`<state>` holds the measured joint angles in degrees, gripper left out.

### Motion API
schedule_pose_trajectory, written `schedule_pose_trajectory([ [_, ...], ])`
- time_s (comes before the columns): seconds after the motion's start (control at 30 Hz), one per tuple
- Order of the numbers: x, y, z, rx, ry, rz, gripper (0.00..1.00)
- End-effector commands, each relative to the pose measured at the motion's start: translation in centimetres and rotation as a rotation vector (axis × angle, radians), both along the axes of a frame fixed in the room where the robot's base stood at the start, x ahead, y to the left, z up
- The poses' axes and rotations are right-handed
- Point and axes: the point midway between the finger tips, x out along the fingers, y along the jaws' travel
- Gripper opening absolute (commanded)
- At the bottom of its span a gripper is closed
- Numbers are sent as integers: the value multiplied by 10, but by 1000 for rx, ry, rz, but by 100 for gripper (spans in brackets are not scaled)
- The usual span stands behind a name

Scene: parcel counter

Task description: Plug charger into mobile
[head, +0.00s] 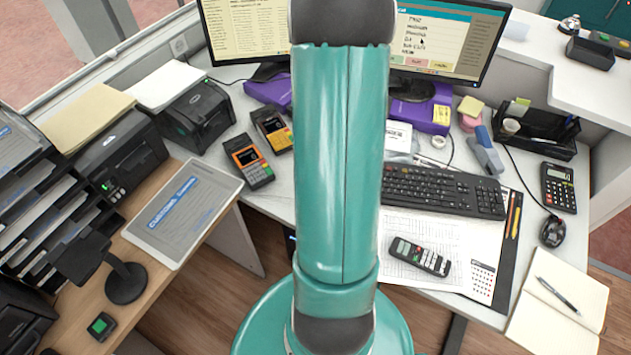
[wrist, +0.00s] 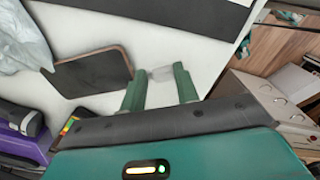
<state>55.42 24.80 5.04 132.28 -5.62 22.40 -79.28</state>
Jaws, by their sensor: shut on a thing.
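In the wrist view, my gripper (wrist: 160,71) has its two green fingers on either side of a small pale, translucent piece, held at the fingertips. This piece looks like the charger plug (wrist: 161,74), though its shape is blurred and no cable is clear. A dark flat slab with a brown edge, which looks like the mobile (wrist: 90,73), lies on the white surface just left of the fingers. The charger and mobile appear apart. The mobile's port cannot be made out. In the head view my arm hides the middle of the counter, and the gripper, charger and mobile do not show.
A crumpled clear bag (wrist: 20,38) lies left of the mobile, with a purple item (wrist: 20,135) below it. The head view shows a keyboard (head: 443,192), a keypad handset (head: 420,257), card terminals (head: 250,162) and monitors (head: 455,40). White surface around the mobile is partly bare.

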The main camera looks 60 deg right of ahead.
Motion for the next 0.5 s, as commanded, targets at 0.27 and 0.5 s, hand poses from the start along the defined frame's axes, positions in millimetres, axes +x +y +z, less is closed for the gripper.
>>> schedule_pose_trajectory([
  [0.27, 0, -1, -16, 2, 1, -4, 18],
  [0.5, 0, -2, -29, 2, 1, -5, 18],
])
